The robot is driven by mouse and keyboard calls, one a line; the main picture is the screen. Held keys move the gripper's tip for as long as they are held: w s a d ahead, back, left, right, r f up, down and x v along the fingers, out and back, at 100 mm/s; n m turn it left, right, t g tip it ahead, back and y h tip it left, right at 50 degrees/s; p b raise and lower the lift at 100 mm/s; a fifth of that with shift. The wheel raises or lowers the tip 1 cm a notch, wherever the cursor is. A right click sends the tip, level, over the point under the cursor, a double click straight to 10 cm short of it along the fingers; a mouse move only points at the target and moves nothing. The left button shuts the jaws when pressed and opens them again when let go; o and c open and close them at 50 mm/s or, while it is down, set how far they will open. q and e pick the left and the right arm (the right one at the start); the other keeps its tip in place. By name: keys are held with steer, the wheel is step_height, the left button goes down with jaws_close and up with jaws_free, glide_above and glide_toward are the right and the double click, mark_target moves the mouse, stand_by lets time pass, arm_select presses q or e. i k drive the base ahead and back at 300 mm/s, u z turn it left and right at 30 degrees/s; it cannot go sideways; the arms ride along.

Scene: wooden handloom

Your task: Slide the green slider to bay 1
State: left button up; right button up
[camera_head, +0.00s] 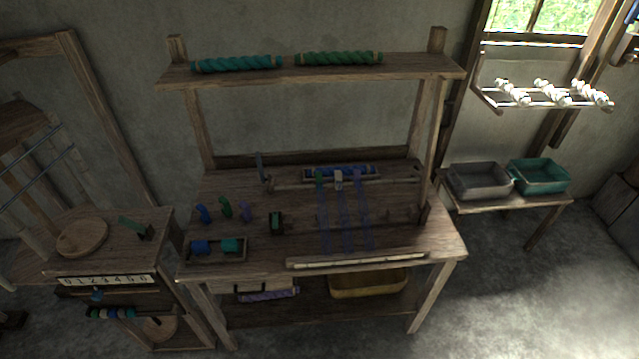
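A small green piece (319,178) sits at the rail (292,187) near the back of the loom table and looks like the green slider. A pale block (339,181) is just to its right. Three faint bluish-purple strips (345,222) run from the rail towards the front of the table. I cannot read any bay number there. Another dark green block (276,222) stands on the table, left of the strips. Neither of my grippers is in view.
Upright blue (204,214), green and purple pieces stand at the table's left, behind a tray (215,258) of spools. A blue roll lies in a holder (368,170) behind the rail. A shelf (400,68) spans above. A numbered strip (105,280) fronts the left side table.

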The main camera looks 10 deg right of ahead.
mark_target(318, 174)
steer(key=k, duration=0.4)
steer(key=z, duration=1.1)
steer(key=i, duration=1)
steer(key=u, duration=1)
